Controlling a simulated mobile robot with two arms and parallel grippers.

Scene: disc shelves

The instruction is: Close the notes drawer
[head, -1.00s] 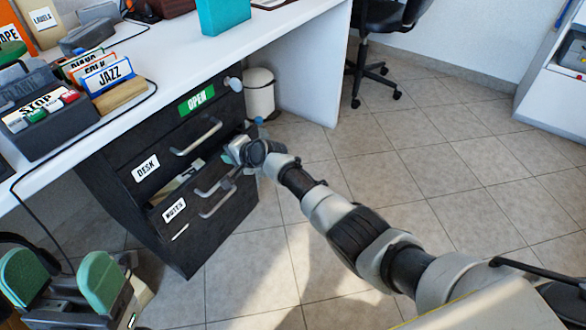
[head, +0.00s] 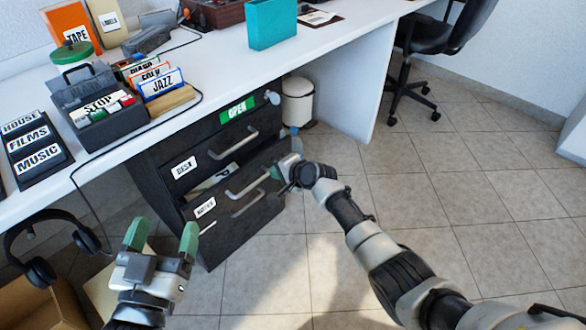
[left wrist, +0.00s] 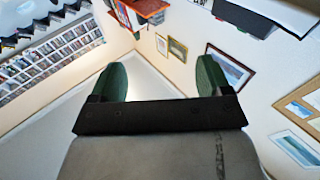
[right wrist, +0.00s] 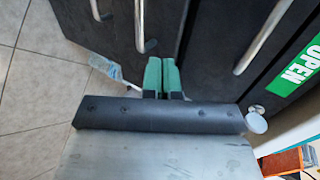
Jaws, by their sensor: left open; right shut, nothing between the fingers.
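The notes drawer (head: 225,215) is in the dark cabinet under the white desk, below the desk drawer (head: 217,162). It stands partly pulled out; papers (head: 213,179) show in the gap behind its front. Its white label (head: 205,208) is at the left and a bar handle (head: 246,183) is on its front. My right gripper (head: 280,172) is shut and empty at the drawer's right end. In the right wrist view its green fingertips (right wrist: 163,72) are at the dark drawer front; whether they touch it I cannot tell. My left gripper (head: 161,236) is open and empty, left of the cabinet.
A green OPEN sign (head: 237,109) is on the cabinet's top front. A white bin (head: 298,101) stands behind it, right. Headphones (head: 45,250) hang at the left above a cardboard box (head: 35,305). An office chair (head: 440,45) is at the back; tiled floor to the right is clear.

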